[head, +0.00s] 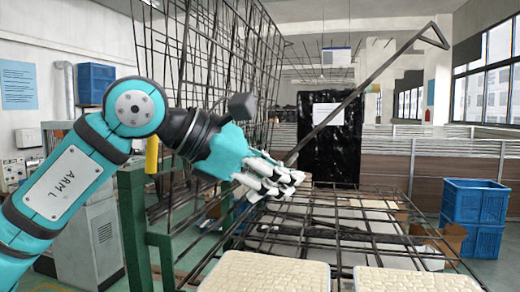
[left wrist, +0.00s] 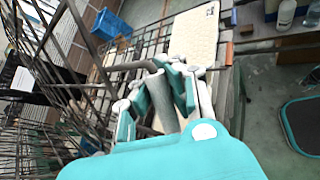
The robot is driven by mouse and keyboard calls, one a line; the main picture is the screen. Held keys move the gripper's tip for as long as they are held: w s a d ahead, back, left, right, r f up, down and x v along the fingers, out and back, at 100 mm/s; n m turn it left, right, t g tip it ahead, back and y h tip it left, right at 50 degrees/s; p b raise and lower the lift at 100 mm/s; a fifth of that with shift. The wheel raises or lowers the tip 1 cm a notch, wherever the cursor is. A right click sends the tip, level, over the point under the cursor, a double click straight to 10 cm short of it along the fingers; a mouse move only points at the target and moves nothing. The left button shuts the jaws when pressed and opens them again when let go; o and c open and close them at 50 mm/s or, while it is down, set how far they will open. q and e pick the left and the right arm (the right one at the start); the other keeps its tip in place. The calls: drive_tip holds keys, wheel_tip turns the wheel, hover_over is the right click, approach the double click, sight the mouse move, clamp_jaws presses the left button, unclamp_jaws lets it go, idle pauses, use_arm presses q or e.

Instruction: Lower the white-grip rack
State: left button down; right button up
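My left gripper (head: 285,180) is in the middle of the head view, just above the wire racks. In the left wrist view its fingers (left wrist: 160,95) sit on both sides of a pale, whitish grip (left wrist: 163,106) and appear shut on it. The grip is hidden behind the fingers in the head view. A dark slanted bar (head: 372,80) runs from beside the hand up to the right and bends at its top. I cannot tell which rack the grip belongs to. A wire rack (head: 385,239) lies low and nearly flat. My right gripper is not in view.
A tall wire rack (head: 232,45) stands tilted at the left, with a yellow grip (head: 151,155) near a green post (head: 133,225). Cream panels (head: 262,272) lie at the front. Blue crates (head: 474,202) stand at the right, with open floor near them.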

use_arm(q)
drive_tip(key=s+d+f+m+y+b, duration=0.1)
drive_tip(key=d+f+y+b, duration=0.1)
drive_tip(key=f, duration=0.5)
drive_tip(key=s+d+f+m+t+y+b, duration=0.1)
drive_tip(key=d+f+y+b, duration=0.1)
drive_tip(key=f, duration=0.6)
drive_tip(key=s+d+f+m+y+b, duration=0.1)
drive_tip(key=d+f+y+b, duration=0.2)
drive_tip(key=f, duration=0.4)
drive_tip(key=shift+d+f+b, duration=0.3)
drive_tip(key=shift+d+b, duration=0.35)
drive_tip(key=shift+b, duration=0.65)
drive_tip(key=c, duration=1.2)
unclamp_jaws()
drive_tip(key=shift+s+r+t, duration=0.1)
drive_tip(key=shift+s+t, duration=0.2)
drive_tip(key=shift+s, duration=0.05)
drive_tip(key=shift+w, duration=0.15)
drive_tip(key=shift+w+a, duration=0.1)
